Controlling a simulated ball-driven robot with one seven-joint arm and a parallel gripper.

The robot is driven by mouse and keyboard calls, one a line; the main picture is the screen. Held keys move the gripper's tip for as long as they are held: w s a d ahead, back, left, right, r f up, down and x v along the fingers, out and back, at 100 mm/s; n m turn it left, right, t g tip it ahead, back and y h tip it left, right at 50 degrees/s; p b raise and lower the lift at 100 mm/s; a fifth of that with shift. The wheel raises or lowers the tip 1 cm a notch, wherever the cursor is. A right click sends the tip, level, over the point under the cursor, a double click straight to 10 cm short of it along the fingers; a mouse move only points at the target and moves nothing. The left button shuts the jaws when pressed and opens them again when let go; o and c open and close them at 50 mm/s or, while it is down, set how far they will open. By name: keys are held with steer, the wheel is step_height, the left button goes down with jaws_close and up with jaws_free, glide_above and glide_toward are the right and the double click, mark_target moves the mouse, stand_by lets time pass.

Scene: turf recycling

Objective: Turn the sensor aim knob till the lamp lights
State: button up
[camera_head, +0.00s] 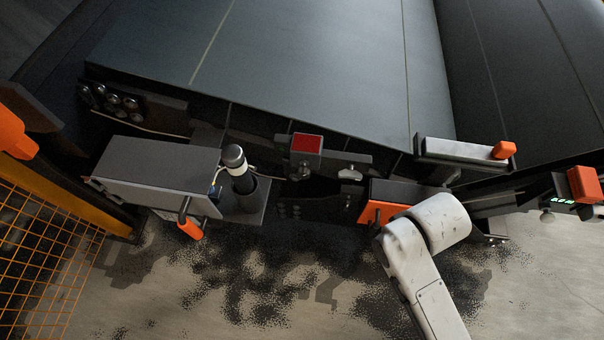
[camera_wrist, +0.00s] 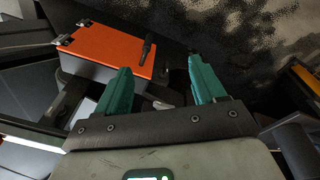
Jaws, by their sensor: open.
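My gripper (camera_wrist: 160,66) shows in the wrist view as two teal fingers, spread apart with nothing held between them. In the head view my arm hides it. An orange-faced box (camera_wrist: 105,48) with a black handle (camera_wrist: 147,47) lies beyond the left finger; the box also shows beside my arm in the head view (camera_head: 376,213). Small pale metal parts show between the fingers, partly hidden. In the head view a small white part (camera_head: 350,174) sits on a bracket under the belt. I cannot tell which part is the aim knob, nor make out a lit lamp.
A dark belt (camera_head: 300,65) slopes above the work area. A grey box (camera_head: 158,165) and an upright black-and-white cylinder (camera_head: 239,172) stand left, and a red-faced block (camera_head: 306,144) sits mid-frame. A green display (camera_head: 563,201) is far right. Orange mesh (camera_head: 45,250) borders the left.

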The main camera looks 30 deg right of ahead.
steer(key=w+d+f+m+t+h+b, duration=0.1)
steer(key=w+d+f+h+b, duration=0.1)
steer(key=w+f+h+b, duration=0.45)
steer(key=n+t+h+b, duration=0.3)
steer(key=n+t+b, duration=0.1)
steer(key=t+b, duration=1)
glide_toward(302, 176)
steer(key=r+g, duration=0.1)
steer(key=b+x, duration=0.1)
steer(key=x, duration=0.9)
steer(key=shift+w+a, duration=0.1)
steer(key=shift+w, duration=0.15)
steer(key=shift+c, duration=0.3)
